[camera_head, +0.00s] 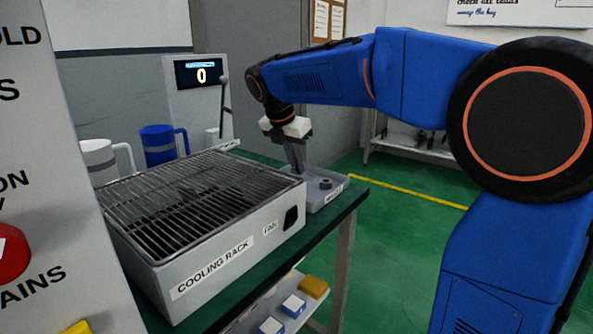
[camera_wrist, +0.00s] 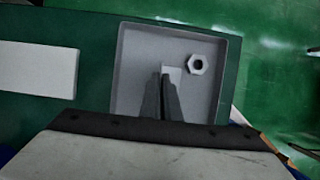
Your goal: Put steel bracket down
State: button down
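My gripper (camera_head: 299,168) points down over a shallow grey tray (camera_head: 335,196) at the far right corner of the green bench. In the wrist view its two dark fingers (camera_wrist: 164,76) are close together, inside the outline of the tray (camera_wrist: 127,60). A small light grey piece, which looks like the steel bracket (camera_wrist: 173,73), shows at the fingertips and seems held between them. The fingers hide part of it. I cannot tell whether it touches the tray floor. A hex nut (camera_wrist: 198,64) lies in the tray just right of the fingertips.
A cooling rack (camera_head: 190,200) with a wire grid top fills the bench left of the tray. Blue (camera_head: 160,145) and white (camera_head: 100,160) mugs stand behind it, near a display (camera_head: 199,73) reading 0. Coloured blocks lie on a lower shelf. Open green floor is at the right.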

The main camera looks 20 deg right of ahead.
jog(key=shift+f, duration=0.9)
jog(key=shift+f, duration=0.15)
jog(key=c, duration=2)
grip_release()
jog(key=v, duration=1.2)
jog(key=shift+d+r, duration=0.15)
jog(key=shift+r, duration=0.05)
jog(key=s+d+f+m+y, duration=0.1)
jog(key=s+d+f+m, duration=0.2)
jog(key=s+f+m, duration=0.5)
jog(key=s+d+f+m+t+y, duration=0.1)
jog(key=s+d+f+m, duration=0.3)
jog(key=s+f+m, duration=0.4)
jog(key=s+d+f+m+t+y, duration=0.1)
jog(key=s+d+f+m, duration=0.2)
jog(key=s+f+m, duration=0.6)
jog(key=shift+s+d+f+y, duration=0.1)
jog(key=shift+s+f+y, duration=0.05)
jog(key=shift+s, duration=0.95)
jog(key=shift+s+f+y, duration=0.1)
jog(key=shift+s, duration=1)
jog(key=shift+s+d+f+y, duration=0.1)
jog(key=shift+s+f+y, duration=0.05)
jog(key=shift+s, duration=0.95)
